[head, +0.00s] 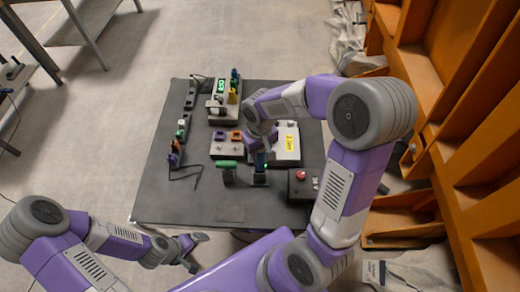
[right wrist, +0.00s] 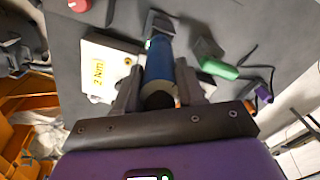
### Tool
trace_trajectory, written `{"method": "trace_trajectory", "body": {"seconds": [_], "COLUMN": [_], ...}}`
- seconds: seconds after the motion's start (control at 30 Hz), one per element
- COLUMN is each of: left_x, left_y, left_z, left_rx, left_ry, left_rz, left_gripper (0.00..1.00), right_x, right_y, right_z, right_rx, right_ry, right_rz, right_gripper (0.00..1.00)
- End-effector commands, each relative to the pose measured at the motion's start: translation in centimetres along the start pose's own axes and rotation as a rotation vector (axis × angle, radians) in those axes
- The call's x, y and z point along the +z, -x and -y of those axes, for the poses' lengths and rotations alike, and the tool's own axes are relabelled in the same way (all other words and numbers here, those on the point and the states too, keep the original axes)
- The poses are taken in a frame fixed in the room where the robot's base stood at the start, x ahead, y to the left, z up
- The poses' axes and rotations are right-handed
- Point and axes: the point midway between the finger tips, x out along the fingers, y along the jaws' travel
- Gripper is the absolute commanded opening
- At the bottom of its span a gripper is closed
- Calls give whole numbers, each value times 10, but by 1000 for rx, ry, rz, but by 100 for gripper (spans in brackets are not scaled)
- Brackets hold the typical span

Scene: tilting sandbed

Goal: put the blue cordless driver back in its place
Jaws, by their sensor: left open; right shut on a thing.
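The blue cordless driver (head: 260,162) is upright over the dark table near its middle. In the right wrist view its blue body (right wrist: 160,62) lies between the fingers, with a dark block (right wrist: 159,24) at its far end. My right gripper (head: 261,147) is shut on the driver from above; in the right wrist view its fingers (right wrist: 160,90) flank it. I cannot tell whether the driver's lower end rests on the table or in a holder. My left gripper (head: 193,250) is open and empty, low at the left, off the table's front edge.
A green-handled tool (head: 227,165) stands just left of the driver. A yellow-labelled white box (head: 287,146) is behind right, and a dark box with a red button (head: 302,176) is right. A rack of small tools (head: 180,135) lines the left. Orange shelving (head: 470,130) stands at right.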

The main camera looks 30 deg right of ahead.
Motion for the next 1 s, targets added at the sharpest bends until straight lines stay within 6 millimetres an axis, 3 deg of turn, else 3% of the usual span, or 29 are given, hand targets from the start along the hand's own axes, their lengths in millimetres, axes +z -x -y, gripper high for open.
{"method": "trace_trajectory", "body": {"seconds": [0.4,0.43,0.5,0.6,0.8,0.97,1.0], "left_x": [0,0,0,0,0,0,0], "left_y": [-8,-8,-7,-7,-7,-7,-7], "left_z": [3,3,3,3,3,3,3], "left_rx": [0,0,0,0,0,0,0], "left_ry": [0,0,0,0,0,0,0], "left_rz": [0,0,0,0,0,0,0], "left_gripper": [100,100,100,100,100,100,100], "right_x": [0,0,0,0,0,0,0], "right_y": [-10,-9,-9,-9,-9,-10,-10], "right_z": [0,0,0,0,0,0,0], "right_rx": [0,0,0,0,0,0,0], "right_ry": [0,0,0,0,0,0,0], "right_rz": [-1,-2,-1,-1,-1,1,1], "right_gripper": [0,43,54,68,68,93,94]}}
